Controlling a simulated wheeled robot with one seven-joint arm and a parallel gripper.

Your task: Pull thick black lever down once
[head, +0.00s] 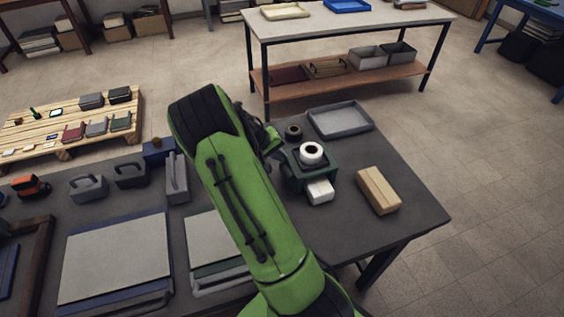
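I cannot make out a thick black lever; my green arm covers much of the middle of the dark table. A dark green device (296,172) with a white roll (311,153) on top and a white block-like piece (319,191) at its front stands on the table, just right of my arm. A dark and green part of my arm's far end shows beside the device, at its upper left. My gripper's fingers are not distinguishable there, so I cannot tell whether they are open, shut or touching anything.
A grey tray (340,119), a dark ring-shaped roll (293,131) and a tan box (378,190) lie on the dark table (400,150). Grey handled blocks (89,188), an orange tool (30,186) and flat stacked boards (118,255) are left. The table's right corner is bare.

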